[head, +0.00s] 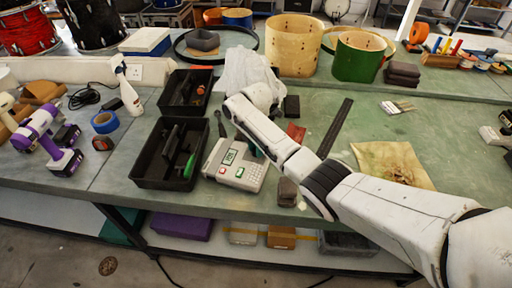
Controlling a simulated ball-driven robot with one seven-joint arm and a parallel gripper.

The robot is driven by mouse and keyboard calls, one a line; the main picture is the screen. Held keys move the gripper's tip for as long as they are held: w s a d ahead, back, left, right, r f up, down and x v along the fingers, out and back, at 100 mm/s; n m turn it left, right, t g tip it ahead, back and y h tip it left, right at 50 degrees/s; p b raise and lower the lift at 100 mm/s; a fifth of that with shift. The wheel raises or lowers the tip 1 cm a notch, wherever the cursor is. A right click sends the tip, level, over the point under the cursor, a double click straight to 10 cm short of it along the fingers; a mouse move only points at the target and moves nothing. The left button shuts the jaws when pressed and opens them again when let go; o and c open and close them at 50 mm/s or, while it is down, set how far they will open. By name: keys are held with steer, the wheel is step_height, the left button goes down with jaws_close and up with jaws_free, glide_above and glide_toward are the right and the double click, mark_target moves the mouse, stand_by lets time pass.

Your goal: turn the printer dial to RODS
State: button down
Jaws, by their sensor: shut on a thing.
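The label printer (222,169) is a pale grey box near the front edge of the bench, with a small green-lit screen (230,156) and keys on its top. My white arm reaches in from the lower right, and its wrist (262,95) bends down behind the forearm. My gripper (252,149) is at the printer's upper right side, mostly hidden by the forearm; only a dark teal bit shows. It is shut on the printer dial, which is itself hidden. The dial's setting and the screen's text cannot be read.
Black trays (150,180) with tools stand left of the printer. A crumpled whitish cloth or bag (240,68) lies behind my wrist. A dark strip (336,125) and a stained sheet (376,163) lie to the right. Drum shells (296,45) stand at the back.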

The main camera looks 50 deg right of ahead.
steer(key=n, duration=0.7)
stand_by(0.6)
steer(key=c, duration=0.8)
jaws_free()
steer(key=shift+r, duration=0.1)
step_height(320, 180, up, 10)
steer(key=shift+r+b, duration=0.25)
steer(key=shift+b, duration=0.7)
steer(key=shift+a, duration=0.1)
